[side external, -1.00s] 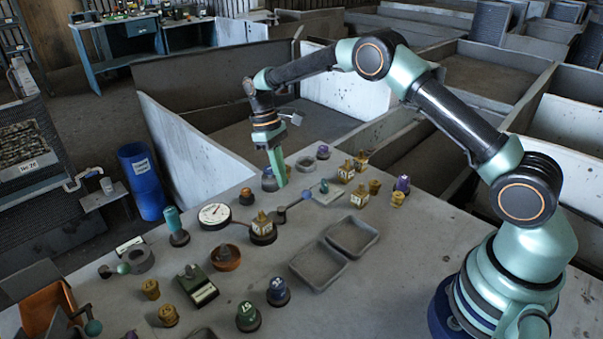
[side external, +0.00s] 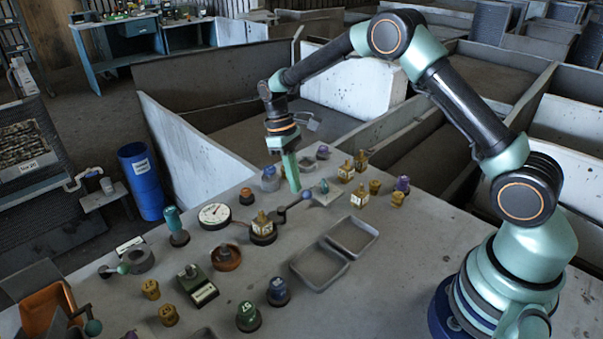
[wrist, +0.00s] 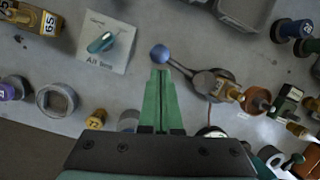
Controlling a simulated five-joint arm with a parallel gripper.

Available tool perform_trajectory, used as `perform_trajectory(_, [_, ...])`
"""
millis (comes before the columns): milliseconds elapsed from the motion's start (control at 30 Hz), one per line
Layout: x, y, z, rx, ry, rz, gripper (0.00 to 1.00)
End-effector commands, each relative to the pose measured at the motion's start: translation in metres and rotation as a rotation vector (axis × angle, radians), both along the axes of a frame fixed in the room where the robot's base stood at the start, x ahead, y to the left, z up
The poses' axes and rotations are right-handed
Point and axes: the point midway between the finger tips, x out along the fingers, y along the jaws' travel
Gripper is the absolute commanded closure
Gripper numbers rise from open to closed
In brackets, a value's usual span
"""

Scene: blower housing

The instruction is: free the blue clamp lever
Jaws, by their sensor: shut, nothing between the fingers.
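The blue clamp lever has a round blue knob (side external: 307,195) on a dark arm that runs left to a round dark hub (side external: 281,215). The knob also shows in the wrist view (wrist: 160,53), with the arm slanting right to the hub (wrist: 211,84). My gripper (side external: 295,189) points down with its green fingers shut and empty, just left of the knob in the side view. In the wrist view the fingertips (wrist: 160,72) end close below the knob. I cannot tell whether they touch it.
A plate with a teal switch (wrist: 101,42), labelled "All bins", lies beside the knob. A yellow labelled fitting (side external: 262,228) stands by the hub. Two grey trays (side external: 320,284) lie nearer the front. A round gauge (side external: 214,215) and several knobs surround the area.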

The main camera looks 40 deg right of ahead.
Motion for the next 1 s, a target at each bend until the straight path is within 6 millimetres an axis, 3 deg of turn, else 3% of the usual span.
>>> perform_trajectory(667, [-0.007,-0.002,0.000,-0.066,0.011,-0.221,1.00])
perform_trajectory(1000, [-0.020,-0.003,0.001,-0.088,0.011,-0.296,1.00])
